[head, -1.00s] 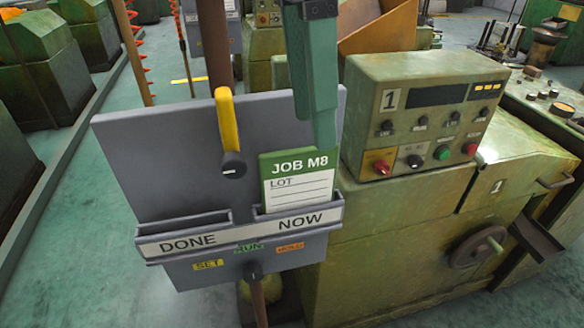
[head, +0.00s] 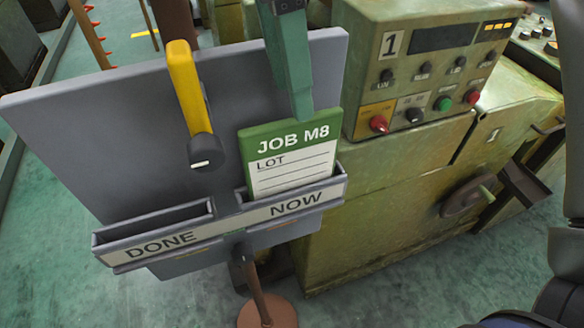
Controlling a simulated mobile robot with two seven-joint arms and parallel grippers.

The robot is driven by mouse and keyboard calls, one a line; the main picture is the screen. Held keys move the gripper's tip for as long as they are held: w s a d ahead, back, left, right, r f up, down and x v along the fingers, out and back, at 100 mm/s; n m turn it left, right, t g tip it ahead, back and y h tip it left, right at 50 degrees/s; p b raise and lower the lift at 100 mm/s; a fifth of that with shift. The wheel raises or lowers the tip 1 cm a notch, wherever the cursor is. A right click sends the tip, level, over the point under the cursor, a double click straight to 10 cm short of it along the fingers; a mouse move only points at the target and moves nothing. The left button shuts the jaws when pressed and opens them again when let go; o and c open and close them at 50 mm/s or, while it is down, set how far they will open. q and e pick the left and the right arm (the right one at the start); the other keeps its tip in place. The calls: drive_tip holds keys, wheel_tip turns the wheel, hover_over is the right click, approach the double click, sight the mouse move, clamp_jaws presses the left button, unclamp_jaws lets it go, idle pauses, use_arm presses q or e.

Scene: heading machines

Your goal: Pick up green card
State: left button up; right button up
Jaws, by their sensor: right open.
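The green card (head: 291,135) reads JOB M8 with a white LOT panel below. It stands in the right-hand pocket marked NOW (head: 300,203) of a grey board; its lower edge is hidden by the pocket front. A teal upright piece (head: 290,65) comes down to the card's top edge; I cannot tell whether it is joined to the card. My right gripper (head: 512,319) is low at the right edge, mostly cut off, with dark parts of my arm above it. It is open and well apart from the card. My left gripper is not in view.
The pocket marked DONE (head: 155,225) is left of NOW and looks empty. A yellow lever (head: 187,85) with a dark knob juts out left of the card. A green machine (head: 400,220) with a button panel (head: 430,75) stands close behind on the right. The board stands on a brown post (head: 258,290).

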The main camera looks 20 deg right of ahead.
sight(292, 120)
drive_tip(key=shift+s+f+b, duration=0.15)
drive_tip(key=shift+f+b, duration=0.15)
drive_tip(key=shift+f, duration=1)
drive_tip(key=shift+s+f+b, duration=0.15)
drive_tip(key=shift+f+b, duration=0.1)
drive_tip(key=shift+f, duration=1.05)
drive_tip(key=shift+f, duration=0.25)
drive_tip(key=shift+c, duration=0.4)
clamp_jaws()
